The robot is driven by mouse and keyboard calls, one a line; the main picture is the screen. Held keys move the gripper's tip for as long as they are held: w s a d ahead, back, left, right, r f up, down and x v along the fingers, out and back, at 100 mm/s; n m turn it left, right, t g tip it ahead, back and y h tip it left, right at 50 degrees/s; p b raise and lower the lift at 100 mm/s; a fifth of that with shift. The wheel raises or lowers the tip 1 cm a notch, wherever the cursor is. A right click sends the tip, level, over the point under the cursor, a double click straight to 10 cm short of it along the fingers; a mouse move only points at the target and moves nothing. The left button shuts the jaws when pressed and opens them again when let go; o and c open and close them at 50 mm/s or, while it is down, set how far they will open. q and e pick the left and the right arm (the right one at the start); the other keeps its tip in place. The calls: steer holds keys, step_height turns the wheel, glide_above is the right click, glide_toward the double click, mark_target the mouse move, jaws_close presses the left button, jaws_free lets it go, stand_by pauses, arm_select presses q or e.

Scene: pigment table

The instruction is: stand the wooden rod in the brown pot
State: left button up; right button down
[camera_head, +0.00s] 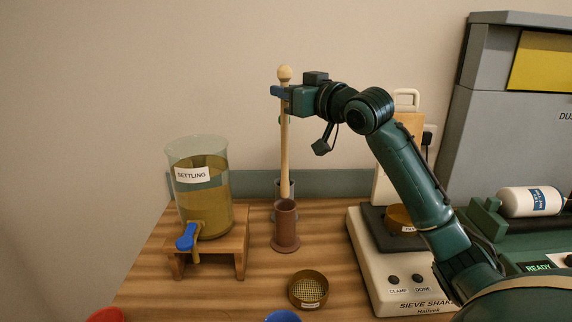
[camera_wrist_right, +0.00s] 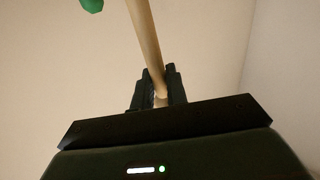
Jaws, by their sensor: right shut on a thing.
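The wooden rod (camera_head: 285,150) is pale, with a round knob at its top, and hangs upright. My right gripper (camera_head: 283,93) is shut on it just below the knob; the right wrist view also shows the rod (camera_wrist_right: 145,35) between the jaws. The brown pot (camera_head: 286,228) is a narrow cylinder on a wide foot, standing on the table. The rod's lower end shows just above the pot's rim in the head view; I cannot tell whether it is directly over the opening or behind it. My left gripper is out of view.
A grey-blue container (camera_head: 278,188) stands right behind the pot. A settling tank (camera_head: 214,208) on a wooden stand is at left, with a blue tap. A sieve (camera_head: 308,290) lies in front. The sieve shaker (camera_head: 372,275) stands at right, under my arm.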

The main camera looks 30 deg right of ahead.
mark_target(287, 151)
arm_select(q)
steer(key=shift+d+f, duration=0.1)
arm_select(e)
step_height(287, 151, down, 13)
steer(key=shift+r, duration=0.1)
stand_by(0.3)
steer(key=c, duration=1.4)
jaws_free()
arm_select(q)
steer(key=b, duration=0.1)
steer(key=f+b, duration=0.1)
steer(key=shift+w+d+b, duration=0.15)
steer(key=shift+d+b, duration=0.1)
steer(key=shift+b, duration=0.1)
arm_select(e)
steer(key=s+d, duration=0.2)
steer(key=s, duration=0.9)
steer(key=shift+s, duration=0.4)
